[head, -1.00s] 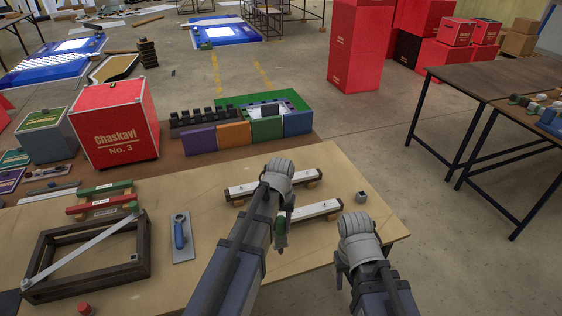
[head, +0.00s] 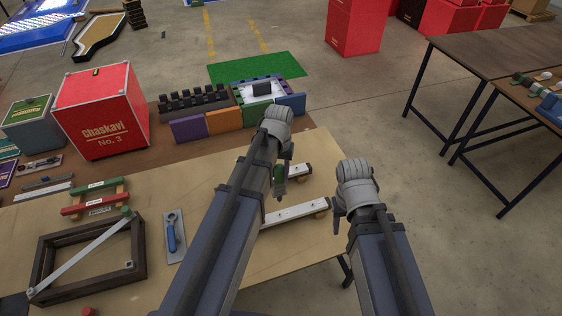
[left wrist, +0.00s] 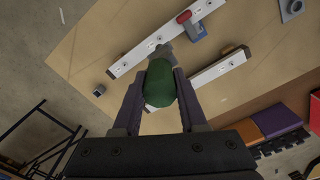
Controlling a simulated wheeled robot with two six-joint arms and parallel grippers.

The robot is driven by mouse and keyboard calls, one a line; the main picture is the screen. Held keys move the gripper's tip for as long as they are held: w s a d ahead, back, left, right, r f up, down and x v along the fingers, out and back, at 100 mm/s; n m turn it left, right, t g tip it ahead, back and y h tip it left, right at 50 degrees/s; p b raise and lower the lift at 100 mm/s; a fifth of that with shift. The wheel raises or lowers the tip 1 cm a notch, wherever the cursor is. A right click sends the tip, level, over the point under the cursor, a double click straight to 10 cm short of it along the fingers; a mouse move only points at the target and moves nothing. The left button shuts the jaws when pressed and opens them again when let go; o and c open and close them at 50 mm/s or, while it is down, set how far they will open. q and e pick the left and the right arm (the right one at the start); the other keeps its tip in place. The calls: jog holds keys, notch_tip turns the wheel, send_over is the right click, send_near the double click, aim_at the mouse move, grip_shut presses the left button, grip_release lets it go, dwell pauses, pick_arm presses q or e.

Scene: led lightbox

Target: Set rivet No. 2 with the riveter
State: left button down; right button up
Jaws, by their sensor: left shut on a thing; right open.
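My left gripper (head: 279,168) is shut on a green-bodied tool (head: 279,182), which looks like the riveter. The left wrist view shows its green body (left wrist: 161,85) between the fingers, with a grey nose (left wrist: 165,52) beyond it. The near pale strip (head: 292,214) and far pale strip (head: 298,171) lie on the table, partly hidden by my left arm. The tool appears to be above them; I cannot tell if it touches. Rivet No. 2 cannot be told apart among the dark spots. My right gripper (head: 338,207) is open, right of the strips.
A red No. 3 box (head: 102,115) and coloured blocks (head: 188,128) stand behind. The left wrist view shows a red-and-blue item (left wrist: 192,26) on a strip and a small grey block (left wrist: 99,90).

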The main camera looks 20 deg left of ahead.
aim_at(279, 192)
pick_arm(q)
jog(key=shift+s, duration=0.1)
jog(key=shift+w+f, duration=0.2)
jog(key=shift+f, duration=0.1)
jog(key=shift+s+f+b, duration=0.1)
jog(key=shift+f+b, duration=0.65)
jog(key=shift+b, duration=0.25)
notch_tip(279, 192, down, 6)
jog(key=b, duration=0.6)
jog(key=shift+f+b, duration=0.3)
dwell(0.3)
jog(key=shift+f+b, duration=0.6)
jog(key=shift+f, duration=0.1)
